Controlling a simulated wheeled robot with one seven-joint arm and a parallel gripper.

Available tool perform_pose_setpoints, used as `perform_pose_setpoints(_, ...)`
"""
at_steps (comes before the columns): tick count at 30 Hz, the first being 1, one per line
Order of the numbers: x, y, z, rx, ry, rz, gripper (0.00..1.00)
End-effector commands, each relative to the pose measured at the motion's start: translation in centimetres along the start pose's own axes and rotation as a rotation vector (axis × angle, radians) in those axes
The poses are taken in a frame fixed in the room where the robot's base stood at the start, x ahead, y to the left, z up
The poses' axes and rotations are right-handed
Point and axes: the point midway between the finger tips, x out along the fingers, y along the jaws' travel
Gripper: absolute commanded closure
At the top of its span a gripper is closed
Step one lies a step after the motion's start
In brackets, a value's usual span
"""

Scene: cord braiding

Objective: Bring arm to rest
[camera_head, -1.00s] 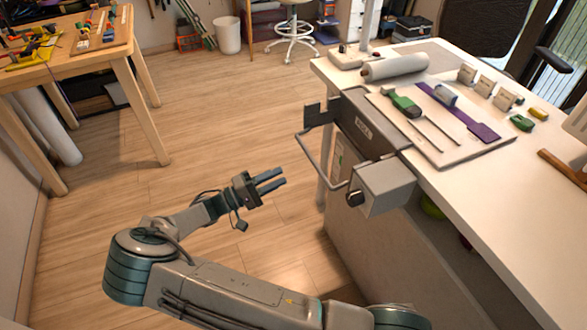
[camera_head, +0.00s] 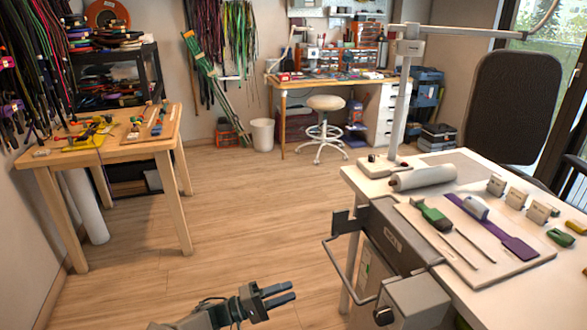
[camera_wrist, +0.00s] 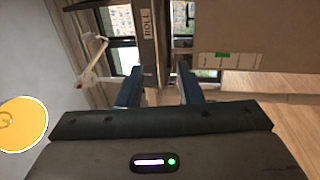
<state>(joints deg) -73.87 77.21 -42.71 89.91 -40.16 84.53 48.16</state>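My gripper (camera_head: 280,295) is low at the bottom of the head view, left of the white workbench and over the open wooden floor. Its two dark fingers point right and stand a little apart with nothing between them. In the wrist view its two blue fingers (camera_wrist: 158,90) are spaced apart, with a clear gap between them. The rest of my arm is mostly below the head view.
The white workbench (camera_head: 473,312) at right carries a board (camera_head: 481,275) with tools. A grey metal holder (camera_head: 400,250) and bent rail (camera_head: 343,272) project from its left side. A wooden table (camera_head: 130,149) stands at left. The floor between (camera_head: 270,210) is clear.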

Motion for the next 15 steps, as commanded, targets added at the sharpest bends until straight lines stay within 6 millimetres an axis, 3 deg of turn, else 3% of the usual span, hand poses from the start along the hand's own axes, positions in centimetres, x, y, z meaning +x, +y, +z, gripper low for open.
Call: perform_pose_setpoints(15, 9.5, 5.1, 4.8, -0.164, -0.301, -0.508, 0.67)
